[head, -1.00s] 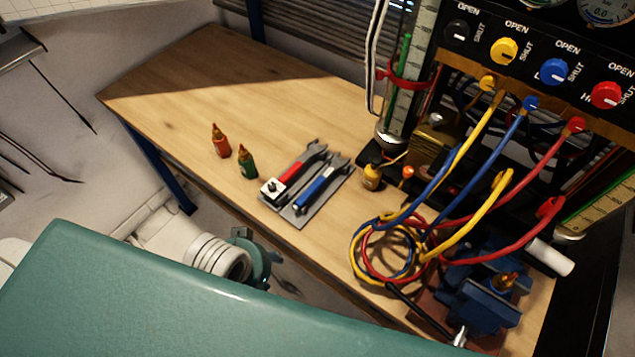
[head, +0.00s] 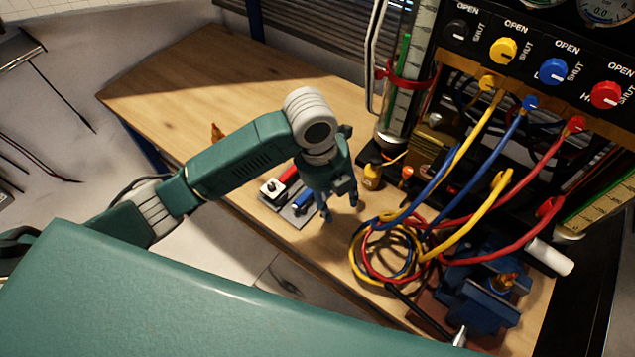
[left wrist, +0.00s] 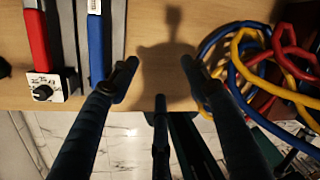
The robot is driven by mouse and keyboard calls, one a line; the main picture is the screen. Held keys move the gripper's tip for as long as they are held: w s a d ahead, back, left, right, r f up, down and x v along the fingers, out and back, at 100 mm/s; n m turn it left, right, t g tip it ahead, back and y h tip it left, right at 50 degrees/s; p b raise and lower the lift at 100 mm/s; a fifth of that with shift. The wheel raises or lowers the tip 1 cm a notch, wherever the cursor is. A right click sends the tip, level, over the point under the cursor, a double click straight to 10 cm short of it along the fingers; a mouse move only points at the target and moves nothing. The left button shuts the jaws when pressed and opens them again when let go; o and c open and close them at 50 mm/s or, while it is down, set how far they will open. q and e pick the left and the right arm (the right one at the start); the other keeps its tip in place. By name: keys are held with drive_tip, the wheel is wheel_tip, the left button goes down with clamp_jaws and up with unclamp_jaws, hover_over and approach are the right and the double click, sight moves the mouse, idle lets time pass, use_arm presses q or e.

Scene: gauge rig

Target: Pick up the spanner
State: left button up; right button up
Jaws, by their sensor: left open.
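Two spanner-like tools lie side by side on a grey mat (head: 297,219) on the wooden bench. One has a blue handle (head: 303,199), also in the left wrist view (left wrist: 98,42). The other has a red handle (head: 288,174) with a white knobbed block (head: 271,188) at its near end. My left arm hides their heads in the head view. My left gripper (head: 341,209) is open and empty, pointing down just right of the blue handle. In the left wrist view its fingers (left wrist: 157,72) have bare bench between them; the blue handle lies left of them.
Coiled yellow, blue and red hoses (head: 390,250) lie close to the right of my left gripper. A blue vise (head: 480,305) stands at the front right. An orange bottle (head: 217,132) stands to the left.

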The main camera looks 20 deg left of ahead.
use_arm(q)
drive_tip(key=w+a+r+m+y, duration=0.2)
drive_tip(key=w+a+r+m, duration=0.4)
drive_tip(key=a+m, duration=0.1)
drive_tip(key=shift+m+g, duration=0.4)
drive_tip(key=shift+m, duration=0.1)
drive_tip(key=f, duration=0.3)
drive_tip(key=f+p, duration=0.1)
drive_tip(key=f, duration=0.1)
drive_tip(key=shift+s+a, duration=0.1)
drive_tip(key=shift+a, duration=0.2)
drive_tip(key=f, duration=0.1)
drive_tip(key=f+p, duration=0.2)
drive_tip(key=f, duration=0.1)
drive_tip(key=shift+w+d, duration=0.2)
drive_tip(key=shift+w, duration=0.05)
drive_tip(key=shift+f, duration=0.55)
drive_tip(key=shift+w, duration=0.1)
clamp_jaws()
